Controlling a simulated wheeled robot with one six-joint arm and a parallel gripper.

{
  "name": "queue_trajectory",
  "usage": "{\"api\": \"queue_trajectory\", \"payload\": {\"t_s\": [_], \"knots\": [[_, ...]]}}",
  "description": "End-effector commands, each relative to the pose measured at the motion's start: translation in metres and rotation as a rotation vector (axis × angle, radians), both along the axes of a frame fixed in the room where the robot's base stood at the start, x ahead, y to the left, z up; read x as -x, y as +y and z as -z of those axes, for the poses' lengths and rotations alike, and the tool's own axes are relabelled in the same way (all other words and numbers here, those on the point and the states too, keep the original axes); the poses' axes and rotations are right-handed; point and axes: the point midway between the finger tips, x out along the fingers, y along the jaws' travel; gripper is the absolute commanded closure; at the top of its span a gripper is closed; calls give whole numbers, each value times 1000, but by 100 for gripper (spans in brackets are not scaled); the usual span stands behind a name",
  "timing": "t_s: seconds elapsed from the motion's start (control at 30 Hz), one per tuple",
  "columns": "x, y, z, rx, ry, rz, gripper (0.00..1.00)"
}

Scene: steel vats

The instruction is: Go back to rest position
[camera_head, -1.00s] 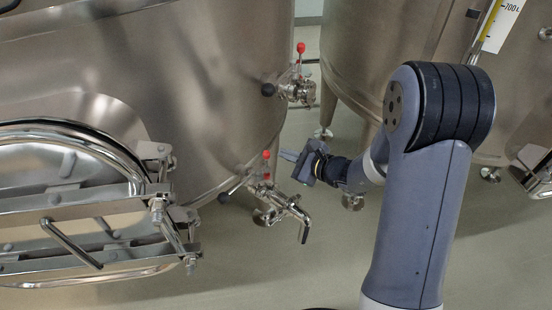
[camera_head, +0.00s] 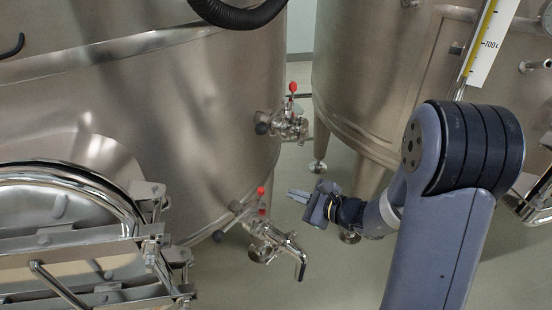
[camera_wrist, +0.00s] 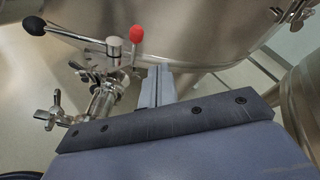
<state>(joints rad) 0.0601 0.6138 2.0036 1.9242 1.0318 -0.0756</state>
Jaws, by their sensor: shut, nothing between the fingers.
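My gripper (camera_head: 299,196) is shut and empty, held in the air just right of the lower valve (camera_head: 262,233) in the head view. Its closed fingers point left toward the vat and stand apart from the valve. In the wrist view the shut fingers of my gripper (camera_wrist: 157,86) point up the picture at the vat's lower wall. The lower valve's red knob (camera_wrist: 137,33) is just left of the fingertips, and its black knob (camera_wrist: 34,26) is at the upper left.
A large steel vat (camera_head: 190,120) fills the left, with an upper valve (camera_head: 287,124) on its side. An open hatch (camera_head: 75,235) juts out at lower left. A second vat (camera_head: 375,75) stands behind my arm. The floor between the vats is clear.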

Motion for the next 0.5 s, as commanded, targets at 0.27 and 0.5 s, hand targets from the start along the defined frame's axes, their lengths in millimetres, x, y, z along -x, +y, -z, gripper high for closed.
{"api": "queue_trajectory", "payload": {"t_s": [0.27, 0.5], "knots": [[-21, 31, 12, 0, 1, -4, 100], [-40, 56, 22, -1, 1, -2, 100]]}}
